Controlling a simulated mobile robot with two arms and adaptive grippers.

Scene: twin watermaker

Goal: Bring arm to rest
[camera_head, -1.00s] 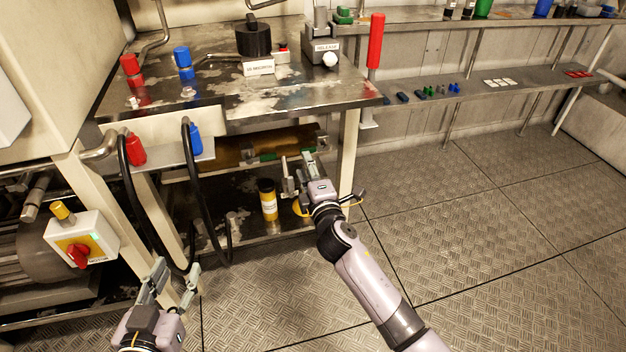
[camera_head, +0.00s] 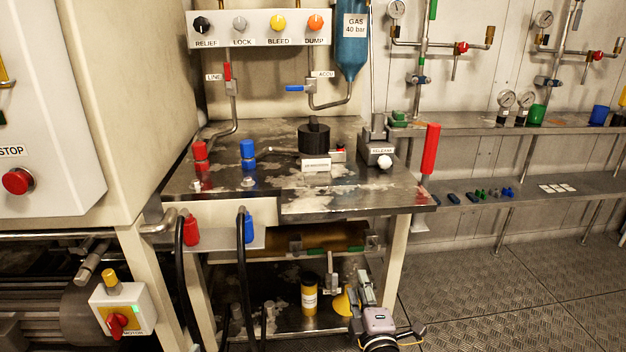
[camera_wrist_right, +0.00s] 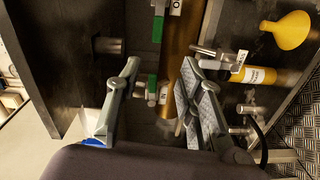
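My right gripper (camera_head: 366,290) is low at the bottom of the head view, in front of the right part of the bench's lower shelf. In the right wrist view the same gripper (camera_wrist_right: 160,95) has its two grey fingers spread apart, with nothing visibly held between them. Behind the fingers are a brass-coloured cylinder (camera_wrist_right: 180,45) and small fittings under the bench. My left gripper is not in the head view now.
The metal workbench (camera_head: 395,195) carries red and blue caps, a black knob and a release block. A yellow bottle (camera_head: 309,294) and a yellow funnel (camera_head: 343,301) are on the lower shelf near my right gripper. Black hoses (camera_head: 242,285) hang at the left. Open floor (camera_head: 480,300) lies to the right.

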